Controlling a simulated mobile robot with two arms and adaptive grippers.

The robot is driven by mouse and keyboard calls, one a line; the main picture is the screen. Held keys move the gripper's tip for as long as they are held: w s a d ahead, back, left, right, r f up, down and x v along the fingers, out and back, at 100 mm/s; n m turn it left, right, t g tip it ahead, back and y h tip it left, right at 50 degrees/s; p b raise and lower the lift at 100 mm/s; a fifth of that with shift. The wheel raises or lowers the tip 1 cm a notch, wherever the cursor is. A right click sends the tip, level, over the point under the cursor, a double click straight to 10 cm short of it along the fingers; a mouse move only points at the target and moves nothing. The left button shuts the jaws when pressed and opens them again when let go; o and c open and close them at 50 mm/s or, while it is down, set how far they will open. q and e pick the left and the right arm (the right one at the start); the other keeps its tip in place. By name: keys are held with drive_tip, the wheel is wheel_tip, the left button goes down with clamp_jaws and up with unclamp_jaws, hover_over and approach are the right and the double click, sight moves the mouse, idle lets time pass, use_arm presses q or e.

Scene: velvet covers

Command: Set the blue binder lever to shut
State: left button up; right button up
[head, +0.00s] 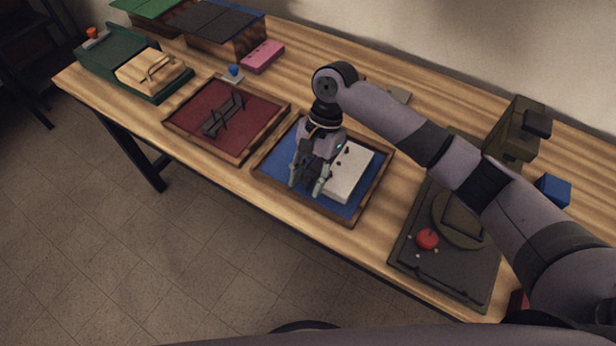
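A blue panel with a wooden rim (275,171) lies on the table in the middle of the view. It looks like the blue binder, and a white slab with a few dark holes (350,171) lies on its right part. My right gripper (306,187) points down over the left part of the blue panel, beside the white slab. Its two fingers are apart, and I see nothing held between them. No lever can be made out; the gripper covers that part of the binder. I cannot tell whether the fingertips touch anything. My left gripper is not in view.
A red panel with a dark ring mechanism (224,114) lies left of the blue one. A green device with a wooden block (150,72), a pink box (262,56) and dark crates (220,30) stand farther back. A dark board with a red knob (427,239) is at the right.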

drive_tip(key=shift+f, duration=0.1)
clamp_jaws()
idle(0.5)
